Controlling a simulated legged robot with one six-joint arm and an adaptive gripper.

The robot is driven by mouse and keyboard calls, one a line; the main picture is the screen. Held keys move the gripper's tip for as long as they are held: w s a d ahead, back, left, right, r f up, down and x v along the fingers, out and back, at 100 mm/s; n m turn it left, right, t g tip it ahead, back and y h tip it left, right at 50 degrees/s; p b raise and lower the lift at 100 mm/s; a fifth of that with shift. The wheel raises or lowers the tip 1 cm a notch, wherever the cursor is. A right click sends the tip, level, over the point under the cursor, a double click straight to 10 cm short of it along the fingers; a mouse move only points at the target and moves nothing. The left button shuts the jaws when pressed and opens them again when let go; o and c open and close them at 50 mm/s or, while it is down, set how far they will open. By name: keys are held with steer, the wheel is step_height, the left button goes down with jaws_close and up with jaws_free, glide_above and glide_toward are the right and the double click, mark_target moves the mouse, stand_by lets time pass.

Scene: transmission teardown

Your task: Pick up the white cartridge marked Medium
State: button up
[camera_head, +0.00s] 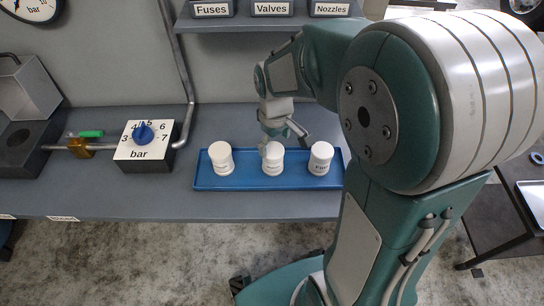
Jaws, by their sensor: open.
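Three white cartridges stand upright on a blue tray (240,182) on the grey bench: a left cartridge (222,160), a middle cartridge (273,162) and a right cartridge (320,160). One finger overlaps the left edge of that cartridge, and the other angles toward the right cartridge. I cannot tell whether they touch.
A pressure box with a blue knob (144,133) stands left of the tray, joined to a pipe (181,80). A shelf (270,24) labelled Fuses, Valves and Nozzles hangs above the back. An open metal box (28,95) sits far left. The bench's front strip is clear.

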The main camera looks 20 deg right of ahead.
steer(key=f, duration=0.5)
steer(key=shift+w+a+f, duration=0.15)
steer(key=shift+a+f, duration=0.05)
steer(key=shift+a, duration=0.05)
steer(key=c, duration=1)
